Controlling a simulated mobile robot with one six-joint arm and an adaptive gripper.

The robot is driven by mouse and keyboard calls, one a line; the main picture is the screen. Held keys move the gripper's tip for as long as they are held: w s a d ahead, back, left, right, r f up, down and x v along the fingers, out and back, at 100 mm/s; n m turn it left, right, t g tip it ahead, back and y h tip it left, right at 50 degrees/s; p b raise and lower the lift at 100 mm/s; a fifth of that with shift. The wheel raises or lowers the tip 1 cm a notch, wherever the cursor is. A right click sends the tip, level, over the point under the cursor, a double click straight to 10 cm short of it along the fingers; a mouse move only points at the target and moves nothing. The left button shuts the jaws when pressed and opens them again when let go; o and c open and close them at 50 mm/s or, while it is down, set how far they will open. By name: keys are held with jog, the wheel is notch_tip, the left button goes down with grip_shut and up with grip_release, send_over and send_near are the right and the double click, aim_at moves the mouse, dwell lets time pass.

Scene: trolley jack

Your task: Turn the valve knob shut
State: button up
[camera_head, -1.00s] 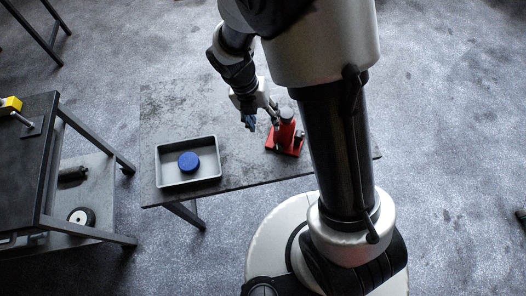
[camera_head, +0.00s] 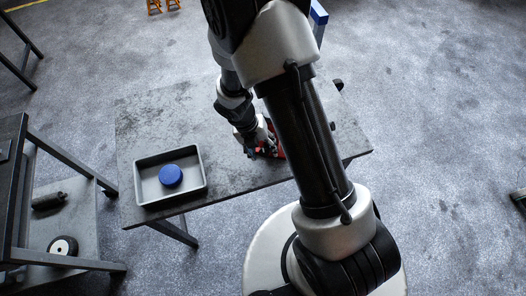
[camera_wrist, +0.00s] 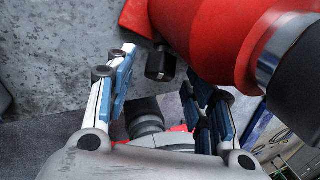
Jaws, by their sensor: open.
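The red jack (camera_head: 279,151) stands on the dark table and is mostly hidden behind my arm in the head view. In the wrist view its red body (camera_wrist: 215,35) fills the upper right. A small black knob (camera_wrist: 160,64), which looks like the valve knob, sticks out below the red body. My gripper (camera_wrist: 157,70) is open, with blue-padded fingers on either side of the knob's line; I cannot tell whether they touch it. A dark cylinder (camera_wrist: 145,116) shows lower between the fingers. In the head view my gripper (camera_head: 256,150) is low beside the jack.
A grey tray (camera_head: 142,191) with a blue round object (camera_head: 171,176) sits on the table (camera_head: 160,126), left of the jack. A dark shelved bench (camera_head: 68,166) stands at the left, holding a wheel (camera_head: 63,246). The table between tray and jack is clear.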

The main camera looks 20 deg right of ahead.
jog(key=shift+d+f, duration=0.1)
jog(key=shift+f, duration=0.4)
jog(key=c, duration=1.1)
